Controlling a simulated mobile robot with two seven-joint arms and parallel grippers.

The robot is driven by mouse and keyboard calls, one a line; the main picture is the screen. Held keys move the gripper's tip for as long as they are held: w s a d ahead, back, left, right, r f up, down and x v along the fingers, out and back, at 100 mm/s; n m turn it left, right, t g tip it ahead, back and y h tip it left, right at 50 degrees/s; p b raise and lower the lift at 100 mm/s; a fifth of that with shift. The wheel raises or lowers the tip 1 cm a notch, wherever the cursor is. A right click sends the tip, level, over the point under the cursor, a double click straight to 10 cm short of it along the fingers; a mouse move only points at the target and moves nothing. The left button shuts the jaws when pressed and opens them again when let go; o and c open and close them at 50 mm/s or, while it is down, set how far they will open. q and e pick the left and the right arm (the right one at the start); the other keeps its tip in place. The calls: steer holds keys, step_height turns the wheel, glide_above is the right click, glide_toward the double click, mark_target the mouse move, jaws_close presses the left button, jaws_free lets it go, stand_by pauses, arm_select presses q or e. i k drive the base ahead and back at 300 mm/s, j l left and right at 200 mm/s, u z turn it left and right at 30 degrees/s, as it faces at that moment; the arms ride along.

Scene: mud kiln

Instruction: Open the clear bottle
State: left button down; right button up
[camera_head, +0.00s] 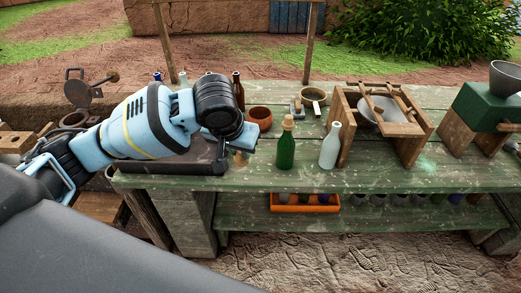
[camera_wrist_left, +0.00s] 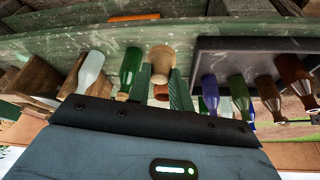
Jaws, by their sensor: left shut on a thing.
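The clear bottle (camera_head: 330,147), pale and whitish, stands upright on the green table. Its neck top is bare, with no stopper on it. In the left wrist view it shows at the left (camera_wrist_left: 91,70). My left gripper (camera_head: 241,147) is left of it, past the corked green bottle (camera_head: 286,147), and apart from both. It is shut on a tan cork stopper (camera_head: 240,158), which shows between the fingers in the wrist view (camera_wrist_left: 162,60). The fingertips are partly hidden in the head view. My right gripper is not in view.
A dark tray (camera_head: 170,167) with several bottles lies under my left arm. A brown bowl (camera_head: 260,114) and a wooden frame with a bowl (camera_head: 385,115) stand further back and right. An orange crate (camera_head: 303,206) sits on the lower shelf. The table's front right is clear.

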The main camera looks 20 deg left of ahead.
mark_target(331, 145)
steer(key=j+z, duration=0.15)
steer(key=z, duration=0.65)
steer(key=j+z, duration=0.35)
steer(key=k+j+z, duration=0.1)
steer(key=j+z, duration=0.2)
steer(key=k+j+z, duration=0.15)
steer(key=j, duration=0.25)
steer(key=k+j+z, duration=0.1)
steer(key=j, duration=0.25)
steer(key=k+j, duration=0.2)
steer(key=j, duration=0.15)
steer(key=k+j, duration=0.2)
steer(key=i+j, duration=0.2)
steer(key=i, duration=0.3)
steer(key=l+z, duration=0.05)
